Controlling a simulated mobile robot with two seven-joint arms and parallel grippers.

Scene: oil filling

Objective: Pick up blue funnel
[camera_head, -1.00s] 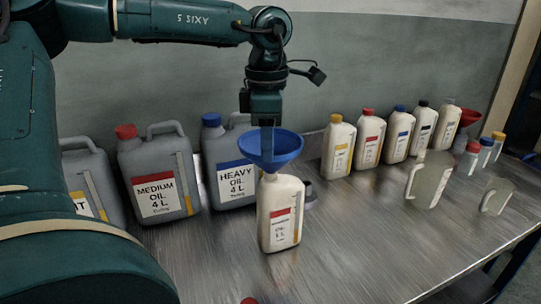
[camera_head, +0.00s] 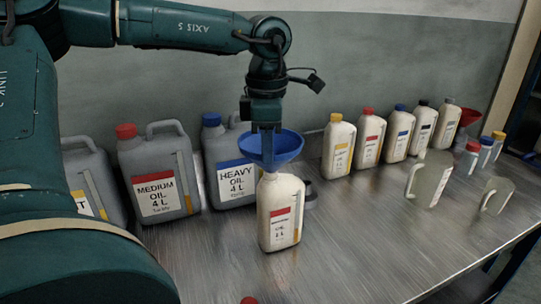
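The blue funnel (camera_head: 287,147) sits upright in the neck of the white, red-labelled oil bottle (camera_head: 281,210) at the front middle of the table. My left gripper (camera_head: 267,150) points straight down at the funnel, overlapping the left part of its bowl. Its fingers show edge-on as one narrow strip, so I cannot tell how far apart they are or whether they touch the funnel wall. The funnel's spout is hidden in the bottle neck. My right gripper is not in view.
Grey 4 L cans, including the medium oil (camera_head: 157,175) and heavy oil (camera_head: 232,165) cans, stand behind at left. Several white bottles (camera_head: 369,140) line the back right, near a red funnel (camera_head: 468,117). Two clear jugs (camera_head: 429,180) stand at right. The front right tabletop (camera_head: 380,250) is clear.

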